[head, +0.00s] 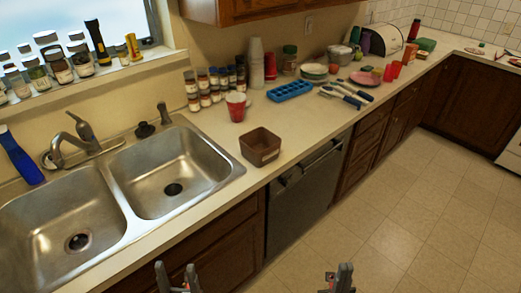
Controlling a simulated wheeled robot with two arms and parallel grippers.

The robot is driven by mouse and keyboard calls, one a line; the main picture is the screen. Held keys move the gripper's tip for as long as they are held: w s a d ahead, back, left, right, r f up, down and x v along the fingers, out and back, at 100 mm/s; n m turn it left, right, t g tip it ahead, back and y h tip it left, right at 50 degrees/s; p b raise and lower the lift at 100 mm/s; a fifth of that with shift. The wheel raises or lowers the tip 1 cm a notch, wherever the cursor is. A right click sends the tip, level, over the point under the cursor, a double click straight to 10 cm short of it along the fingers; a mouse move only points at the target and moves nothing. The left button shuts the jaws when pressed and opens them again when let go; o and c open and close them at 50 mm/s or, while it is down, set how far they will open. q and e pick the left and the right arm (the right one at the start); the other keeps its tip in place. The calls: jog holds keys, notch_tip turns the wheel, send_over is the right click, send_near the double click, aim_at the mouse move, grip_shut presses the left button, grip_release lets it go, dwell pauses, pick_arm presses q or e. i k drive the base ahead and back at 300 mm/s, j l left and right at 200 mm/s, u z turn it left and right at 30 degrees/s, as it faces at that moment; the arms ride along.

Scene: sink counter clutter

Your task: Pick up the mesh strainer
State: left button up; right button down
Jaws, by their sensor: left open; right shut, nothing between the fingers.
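I cannot clearly make out a mesh strainer. A greyish round bowl-shaped thing (340,53) stands far back on the counter near the wall, but it is too small to tell whether it is mesh. Several long-handled utensils (346,94) lie on the counter in front of the blue tray's right side; their heads are too small to identify. My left gripper (178,279) is open and empty at the bottom edge, in front of the cabinets below the sink. My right gripper (341,281) is shut and empty at the bottom edge, over the floor.
A brown square container (260,147) stands near the counter's front edge. A red cup (236,106), spice jars (191,91), a blue tray (290,91) and stacked cups (256,64) stand behind. The double sink (120,195) is at left. The floor (420,205) is clear.

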aim_at(79, 241)
jog(key=u, duration=1.6)
jog(key=i+j+z, duration=0.1)
jog(key=j+z, duration=0.2)
jog(key=j, duration=0.15)
jog(key=j+z, duration=0.3)
jog(key=i+j, duration=0.05)
jog(key=j, duration=0.05)
